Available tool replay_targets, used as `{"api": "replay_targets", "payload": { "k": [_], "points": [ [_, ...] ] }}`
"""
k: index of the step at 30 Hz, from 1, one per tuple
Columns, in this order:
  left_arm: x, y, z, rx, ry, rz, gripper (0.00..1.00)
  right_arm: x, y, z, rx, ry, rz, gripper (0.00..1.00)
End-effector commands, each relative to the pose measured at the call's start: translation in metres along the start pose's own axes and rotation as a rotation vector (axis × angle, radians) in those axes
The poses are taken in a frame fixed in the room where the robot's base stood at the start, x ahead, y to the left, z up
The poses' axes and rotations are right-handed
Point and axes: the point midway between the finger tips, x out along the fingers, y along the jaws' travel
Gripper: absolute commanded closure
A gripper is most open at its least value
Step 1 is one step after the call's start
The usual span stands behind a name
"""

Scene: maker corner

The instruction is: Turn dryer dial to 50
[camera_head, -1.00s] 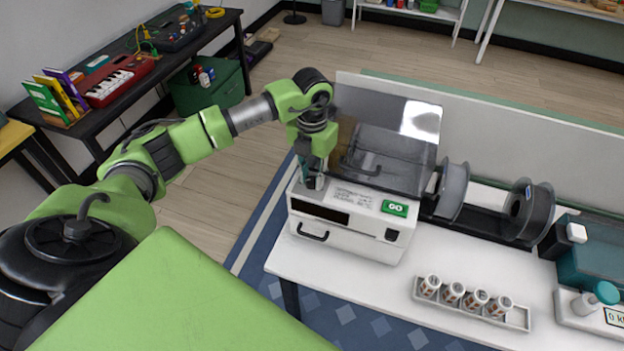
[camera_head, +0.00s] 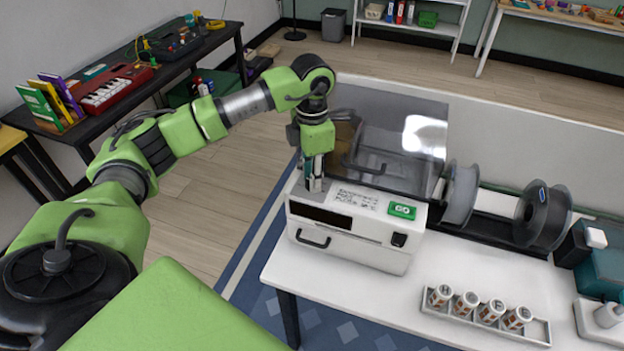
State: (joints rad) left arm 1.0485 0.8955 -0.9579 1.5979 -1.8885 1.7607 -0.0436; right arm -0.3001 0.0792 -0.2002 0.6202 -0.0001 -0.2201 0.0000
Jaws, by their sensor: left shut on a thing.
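The dryer (camera_head: 345,252) is a white box with a dark display strip (camera_head: 320,215), a green GO button (camera_head: 402,210), a front handle and a raised clear lid (camera_head: 392,140). It stands at the left end of the white table. My left gripper (camera_head: 314,186) points straight down onto the left part of the dryer's top panel. It is shut on the dial, which its fingers mostly hide. I cannot read a dial setting or a number on the display. My right gripper is not in view.
Two filament spools (camera_head: 461,193) stand right of the dryer. A tray (camera_head: 489,327) of several small jars lies at the front of the white table (camera_head: 360,300). A dark bench (camera_head: 120,100) with a red keyboard is at left. The table between dryer and tray is clear.

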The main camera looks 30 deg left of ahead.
Motion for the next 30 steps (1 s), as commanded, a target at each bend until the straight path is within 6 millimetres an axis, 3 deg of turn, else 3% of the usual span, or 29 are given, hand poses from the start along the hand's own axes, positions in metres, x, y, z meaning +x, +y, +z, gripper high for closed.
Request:
{"api": "replay_targets", "payload": {
  "k": [15, 16, 18, 30],
  "points": [
    [-0.0009, 0.0006, 0.0003, 0.021, -0.002, 0.001, 0.99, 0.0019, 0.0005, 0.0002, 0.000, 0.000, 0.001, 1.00],
    [-0.0009, 0.0006, 0.0003, 0.021, -0.002, 0.001, 0.75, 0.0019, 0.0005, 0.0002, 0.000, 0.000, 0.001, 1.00],
    [-0.0009, 0.0006, 0.0002, 0.020, -0.002, 0.001, 0.60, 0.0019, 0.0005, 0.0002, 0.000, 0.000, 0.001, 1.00],
    [-0.0049, 0.0005, 0.0003, 0.020, -0.001, 0.001, 0.60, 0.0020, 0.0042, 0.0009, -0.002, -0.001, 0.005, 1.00]
  ]
}}
